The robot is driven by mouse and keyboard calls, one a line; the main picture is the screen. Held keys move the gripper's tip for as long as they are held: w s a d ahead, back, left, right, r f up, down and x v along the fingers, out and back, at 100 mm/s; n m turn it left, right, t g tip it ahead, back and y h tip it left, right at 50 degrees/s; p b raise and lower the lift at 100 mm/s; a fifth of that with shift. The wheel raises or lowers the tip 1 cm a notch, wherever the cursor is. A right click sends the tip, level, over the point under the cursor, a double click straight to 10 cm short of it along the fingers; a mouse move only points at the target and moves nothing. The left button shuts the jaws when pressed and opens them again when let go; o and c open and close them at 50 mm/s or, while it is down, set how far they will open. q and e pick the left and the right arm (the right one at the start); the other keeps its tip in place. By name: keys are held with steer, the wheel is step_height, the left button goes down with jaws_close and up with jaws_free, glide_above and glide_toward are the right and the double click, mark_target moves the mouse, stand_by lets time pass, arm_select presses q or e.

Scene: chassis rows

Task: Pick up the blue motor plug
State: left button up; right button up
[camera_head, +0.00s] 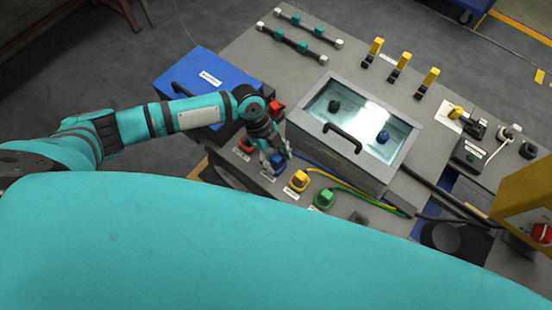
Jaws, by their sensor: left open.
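The blue motor plug (278,162) sits at the near edge of the grey bench, in a row with a yellow plug (299,180) and a green plug (324,199). A blue cable runs from beside it to the right. My left gripper (273,154) points down right over the blue plug, with its fingers apart at the plug. The fingers partly cover the plug, and I cannot tell whether they touch it. My right gripper is not in view.
A glass-lidded box (400,160) with a black handle stands just right of the left gripper. A blue case (195,80) lies behind my left arm. Red pieces (277,107) are close by. Yellow-handled tools (400,66) stand at the back.

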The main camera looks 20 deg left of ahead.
arm_select(q)
jaws_close()
stand_by(0.3)
